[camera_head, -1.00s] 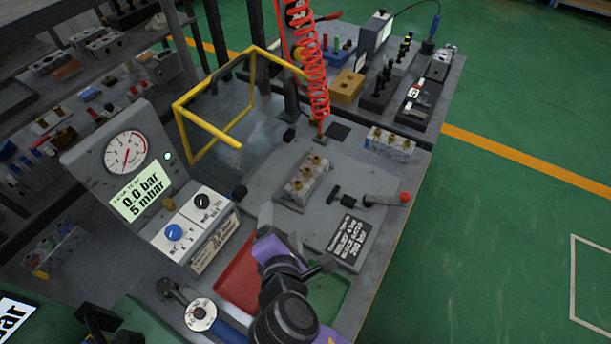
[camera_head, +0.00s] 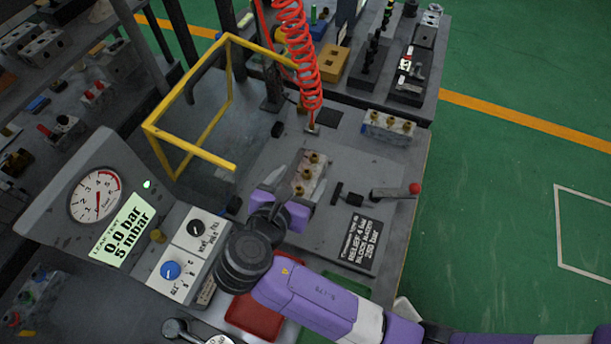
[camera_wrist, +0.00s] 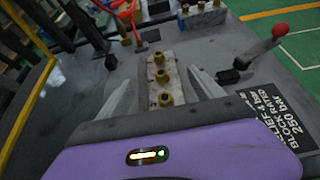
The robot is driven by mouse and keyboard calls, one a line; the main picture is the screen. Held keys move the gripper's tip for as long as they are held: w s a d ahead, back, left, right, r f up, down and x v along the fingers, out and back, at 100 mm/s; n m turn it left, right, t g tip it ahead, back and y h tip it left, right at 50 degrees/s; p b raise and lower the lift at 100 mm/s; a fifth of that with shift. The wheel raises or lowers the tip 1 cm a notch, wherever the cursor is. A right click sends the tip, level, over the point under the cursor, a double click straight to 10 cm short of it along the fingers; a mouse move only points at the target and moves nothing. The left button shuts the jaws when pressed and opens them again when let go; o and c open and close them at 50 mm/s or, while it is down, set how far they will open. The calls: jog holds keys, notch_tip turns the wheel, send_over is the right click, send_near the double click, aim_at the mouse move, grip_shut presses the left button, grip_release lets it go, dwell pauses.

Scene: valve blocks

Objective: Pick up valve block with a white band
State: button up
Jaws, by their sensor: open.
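A pale grey valve block (camera_head: 305,182) with brass fittings in a row on top stands on the grey bench plate. My gripper (camera_head: 299,172) is open, its fingers reaching along either side of this block. In the wrist view, the block (camera_wrist: 158,72) lies between the two spread fingers (camera_wrist: 162,77), with gaps on both sides. A second block (camera_head: 388,126) with brass fittings sits at the back right of the plate; it also shows at the top of the wrist view (camera_wrist: 204,14). I cannot clearly make out a white band on either block.
A yellow frame (camera_head: 190,150) stands left of the near block. A red coiled hose (camera_head: 302,60) hangs behind it. A red-knobbed lever (camera_head: 396,191) and a black label plate (camera_head: 361,242) are on the right. The gauge panel (camera_head: 100,200) is at left.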

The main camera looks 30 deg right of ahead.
aim_at(305, 175)
jog(key=x, duration=0.4)
jog(key=shift+s+d, duration=0.1)
jog(key=shift+d, duration=0.05)
jog(key=shift+c, duration=0.3)
grip_shut()
